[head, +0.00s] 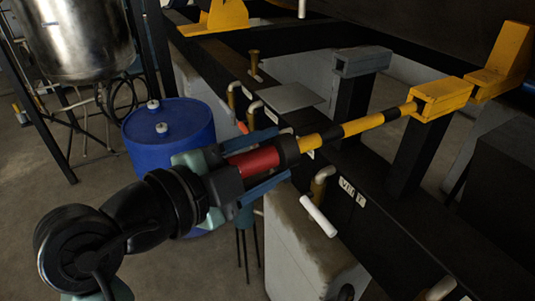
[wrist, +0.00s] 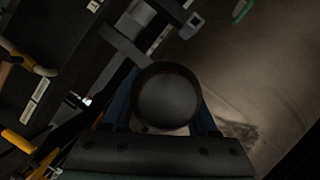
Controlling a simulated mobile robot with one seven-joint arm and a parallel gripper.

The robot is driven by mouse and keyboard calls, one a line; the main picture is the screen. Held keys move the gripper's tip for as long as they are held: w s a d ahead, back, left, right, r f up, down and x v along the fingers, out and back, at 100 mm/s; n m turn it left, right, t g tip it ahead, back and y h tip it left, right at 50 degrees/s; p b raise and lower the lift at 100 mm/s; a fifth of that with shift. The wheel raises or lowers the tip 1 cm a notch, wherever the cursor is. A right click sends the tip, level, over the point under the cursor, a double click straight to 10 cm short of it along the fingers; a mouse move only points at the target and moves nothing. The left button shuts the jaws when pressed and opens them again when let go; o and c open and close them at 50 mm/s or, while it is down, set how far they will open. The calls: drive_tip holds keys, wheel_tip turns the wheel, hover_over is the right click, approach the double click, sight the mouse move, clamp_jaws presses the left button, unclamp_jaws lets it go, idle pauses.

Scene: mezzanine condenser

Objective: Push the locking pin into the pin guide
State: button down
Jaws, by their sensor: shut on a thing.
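The locking pin has a red handle (head: 252,162), a black collar and a yellow-and-black striped shaft (head: 355,125). My gripper (head: 274,158) is shut on the handle, with one blue finger along each side. The shaft points to the upper right. Its far end meets the near face of the yellow pin guide (head: 440,98) in the head view; how deep it sits inside I cannot tell. In the wrist view the dark round end of the pin's handle (wrist: 168,98) shows between the fingers, and the guide cannot be made out.
A dark frame beam (head: 390,215) with a label runs below the pin. Bent pipe stubs and a white rod (head: 318,216) are close to my gripper. A blue drum (head: 170,135) stands to the left on the floor. A pale tank (head: 310,250) is below.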

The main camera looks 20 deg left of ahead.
sight(406, 108)
drive_tip(key=shift+w+d+r, duration=0.1)
drive_tip(key=shift+w, duration=0.05)
drive_tip(key=shift+w+d+b, duration=0.55)
drive_tip(key=shift+w+d, duration=0.45)
drive_tip(key=shift+w, duration=0.25)
drive_tip(key=shift+w+d, duration=0.85)
drive_tip(key=shift+w, duration=0.2)
drive_tip(key=shift+w+d+b, duration=0.15)
drive_tip(key=shift+w+d, duration=0.75)
drive_tip(key=shift+w, duration=0.3)
drive_tip(key=shift+w+d+b, duration=0.1)
drive_tip(key=shift+w+d, duration=0.85)
drive_tip(key=shift+w, duration=0.2)
drive_tip(key=shift+w+d+b, duration=0.15)
drive_tip(key=shift+w+d, duration=0.75)
drive_tip(key=shift+w, duration=0.3)
drive_tip(key=shift+w+d, duration=0.1)
drive_tip(key=shift+w+d, duration=0.95)
drive_tip(key=shift+w, duration=0.2)
drive_tip(key=shift+w+d, duration=0.9)
drive_tip(key=shift+w, duration=0.25)
drive_tip(key=shift+w+d+r, duration=0.3)
drive_tip(key=shift+w+d, duration=0.15)
drive_tip(key=shift+w, duration=0.05)
drive_tip(key=shift+w+d, duration=1.4)
drive_tip(key=shift+w, duration=0.2)
